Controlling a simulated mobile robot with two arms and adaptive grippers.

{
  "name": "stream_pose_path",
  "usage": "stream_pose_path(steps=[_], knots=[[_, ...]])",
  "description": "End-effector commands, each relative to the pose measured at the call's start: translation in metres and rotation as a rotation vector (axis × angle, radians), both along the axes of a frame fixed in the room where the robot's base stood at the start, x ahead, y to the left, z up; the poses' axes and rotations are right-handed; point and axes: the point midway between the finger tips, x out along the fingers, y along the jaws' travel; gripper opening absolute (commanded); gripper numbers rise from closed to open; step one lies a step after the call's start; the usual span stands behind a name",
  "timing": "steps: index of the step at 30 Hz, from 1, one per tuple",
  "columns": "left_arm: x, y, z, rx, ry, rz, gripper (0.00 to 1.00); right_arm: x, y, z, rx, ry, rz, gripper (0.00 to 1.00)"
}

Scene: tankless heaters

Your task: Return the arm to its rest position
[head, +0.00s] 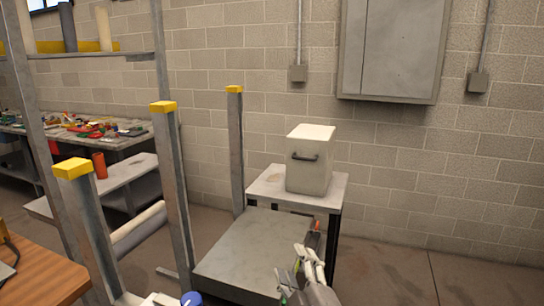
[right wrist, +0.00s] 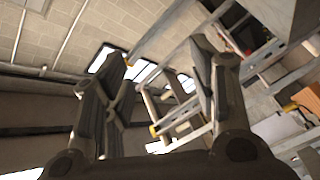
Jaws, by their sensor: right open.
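My right gripper (head: 303,264) shows at the bottom of the head view, right of centre. Its fingers point up, in front of the low grey platform and the small table. In the right wrist view its two fingers (right wrist: 160,75) stand wide apart with nothing between them. It is open and empty. My left gripper is not in the head view.
A white box with a dark handle (head: 310,160) stands on a small table (head: 265,186). A low grey platform (head: 250,252) is before it. Yellow-capped posts (head: 172,180) stand left; a wooden surface (head: 35,270) is lower left. Floor (head: 385,270) at right is clear.

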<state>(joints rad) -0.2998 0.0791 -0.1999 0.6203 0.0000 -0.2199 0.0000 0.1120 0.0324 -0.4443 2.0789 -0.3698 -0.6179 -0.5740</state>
Motion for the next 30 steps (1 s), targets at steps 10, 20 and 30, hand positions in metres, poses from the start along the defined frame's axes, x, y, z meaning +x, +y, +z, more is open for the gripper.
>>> stream_pose_path(steps=[10,20,30], knots=[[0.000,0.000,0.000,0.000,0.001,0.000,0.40,-0.140,-0.106,-0.190,0.380,0.798,-0.324,0.53],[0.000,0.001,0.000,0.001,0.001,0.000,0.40,-0.278,-0.147,-0.249,0.535,1.227,-0.597,0.53],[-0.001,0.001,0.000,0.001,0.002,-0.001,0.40,-0.296,-0.152,-0.315,0.547,1.339,-0.672,0.53]])
